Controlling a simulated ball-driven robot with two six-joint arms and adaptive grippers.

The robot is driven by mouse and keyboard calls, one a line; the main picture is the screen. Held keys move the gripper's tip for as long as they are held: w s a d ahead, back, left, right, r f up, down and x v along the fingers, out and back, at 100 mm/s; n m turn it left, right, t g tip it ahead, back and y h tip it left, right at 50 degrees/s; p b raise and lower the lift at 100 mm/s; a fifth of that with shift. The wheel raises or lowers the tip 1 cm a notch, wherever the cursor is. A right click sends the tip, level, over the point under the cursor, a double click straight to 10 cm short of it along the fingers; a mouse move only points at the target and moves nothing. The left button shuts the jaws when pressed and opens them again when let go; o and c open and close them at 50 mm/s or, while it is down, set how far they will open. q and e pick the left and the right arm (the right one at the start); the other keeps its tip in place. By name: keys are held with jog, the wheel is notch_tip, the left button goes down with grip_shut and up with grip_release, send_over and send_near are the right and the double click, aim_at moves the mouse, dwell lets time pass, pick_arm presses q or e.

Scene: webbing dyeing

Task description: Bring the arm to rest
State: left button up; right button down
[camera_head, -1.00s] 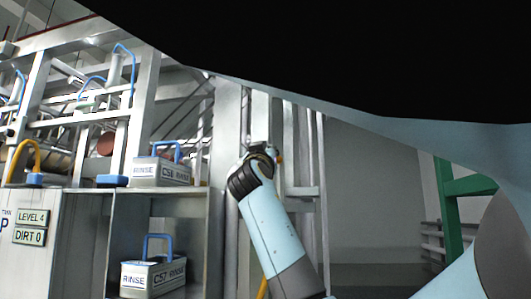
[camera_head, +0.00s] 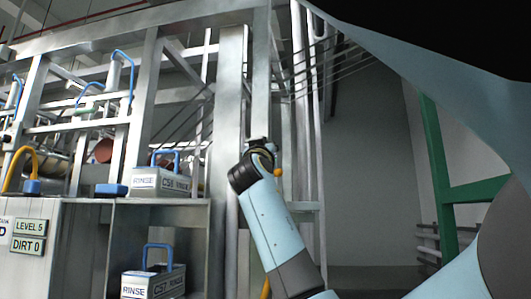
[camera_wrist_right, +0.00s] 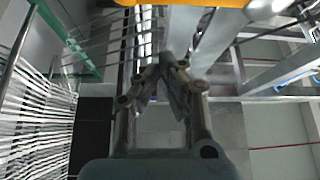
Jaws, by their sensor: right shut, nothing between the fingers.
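My right arm rises from the lower right in the head view, and its wrist end points up in front of the metal frame posts. My right gripper (camera_head: 262,143) is small there and mostly hidden behind the wrist. In the right wrist view my right gripper (camera_wrist_right: 170,62) shows clearly, with its fingers together and nothing between them. It stands free in the air. My left gripper is not in view.
A metal shelf (camera_head: 160,214) left of the arm holds a rinse box C56 (camera_head: 158,181) and, below, a rinse box C57 (camera_head: 150,285). Signs (camera_head: 29,228) read LEVEL 5 and DIRT 0. A green frame (camera_head: 436,150) stands at right. Grey wall space lies between.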

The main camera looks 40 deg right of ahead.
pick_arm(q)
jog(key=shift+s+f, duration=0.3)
pick_arm(e)
jog(key=v, duration=0.9)
jog(key=shift+a+f, duration=0.15)
jog(key=shift+f, duration=0.3)
